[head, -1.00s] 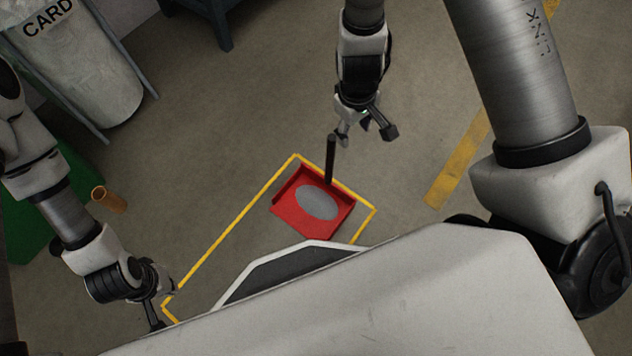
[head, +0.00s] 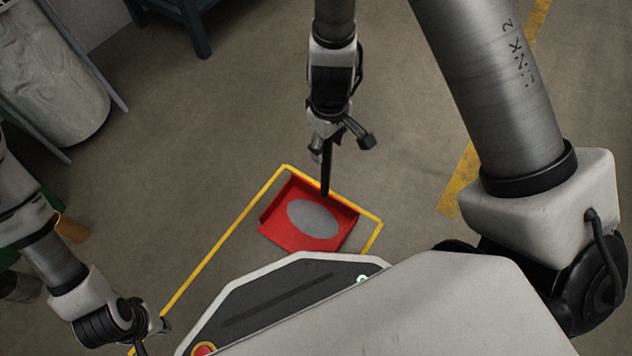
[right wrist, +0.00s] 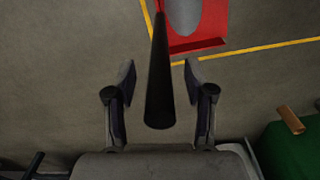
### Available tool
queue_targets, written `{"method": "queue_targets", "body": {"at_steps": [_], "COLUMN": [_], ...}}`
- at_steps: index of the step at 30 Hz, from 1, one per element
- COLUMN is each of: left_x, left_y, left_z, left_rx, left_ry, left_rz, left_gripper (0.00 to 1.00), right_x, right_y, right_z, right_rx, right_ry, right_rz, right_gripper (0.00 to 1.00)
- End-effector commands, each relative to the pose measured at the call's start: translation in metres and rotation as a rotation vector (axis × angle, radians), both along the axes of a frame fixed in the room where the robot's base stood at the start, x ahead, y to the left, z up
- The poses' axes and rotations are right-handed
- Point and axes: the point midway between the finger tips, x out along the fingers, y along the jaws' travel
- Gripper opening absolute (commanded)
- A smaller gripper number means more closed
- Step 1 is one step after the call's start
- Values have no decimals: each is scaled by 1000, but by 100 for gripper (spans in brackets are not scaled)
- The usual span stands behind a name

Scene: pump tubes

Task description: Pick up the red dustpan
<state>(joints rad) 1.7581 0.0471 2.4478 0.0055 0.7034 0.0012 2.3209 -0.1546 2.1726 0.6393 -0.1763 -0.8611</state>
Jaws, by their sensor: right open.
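The red dustpan (head: 283,232) lies on the floor inside a yellow outline in the head view, with a grey oval on its pan. Its black handle (head: 325,178) stands up from the pan's far edge. My right gripper (head: 340,142) is open at the top of the handle. In the right wrist view, the handle (right wrist: 160,75) runs between the two spread fingers of my right gripper (right wrist: 160,85), with gaps on both sides. The red pan (right wrist: 196,38) shows at the top there. My left gripper (head: 148,335) is at the lower left, apart from the dustpan, partly cut off.
The yellow floor outline (head: 224,239) surrounds the dustpan. A brown tube (head: 72,228) is at the left, and it also shows by a green object (right wrist: 290,150) in the right wrist view. A grey bin (head: 50,85) stands at the upper left. The floor around the dustpan is clear.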

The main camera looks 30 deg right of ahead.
Motion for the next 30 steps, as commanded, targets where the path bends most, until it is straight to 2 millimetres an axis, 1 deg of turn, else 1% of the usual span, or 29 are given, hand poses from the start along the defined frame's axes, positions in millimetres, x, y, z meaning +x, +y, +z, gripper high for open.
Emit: {"method": "queue_targets", "body": {"at_steps": [1, 2, 3, 5, 6, 19, 30], "left_x": [0, 0, 0, 0, 0, 0, -3], "left_y": [0, 0, 0, 0, 0, 0, -1], "left_z": [1, 1, 1, 1, 1, 4, 34], "left_rx": [0, 0, 0, 0, 0, 0, -1], "left_ry": [0, 0, 0, 0, 0, 1, 8], "left_rz": [0, 0, 0, 0, 0, 0, -3], "left_gripper": [0, 0, 0, 0, 0, 0, 0], "right_x": [0, 0, 0, 0, 0, 0, 4], "right_y": [0, 0, 0, 0, 0, 0, -2], "right_z": [1, 1, 1, 1, 1, 4, 27], "right_rx": [0, 0, 0, 0, 0, 0, 1], "right_ry": [0, 0, 0, 0, 0, 1, 1], "right_rz": [0, 0, 0, 0, 0, 0, -1], "right_gripper": [54, 50, 36, 15, 0, 0, 0]}}
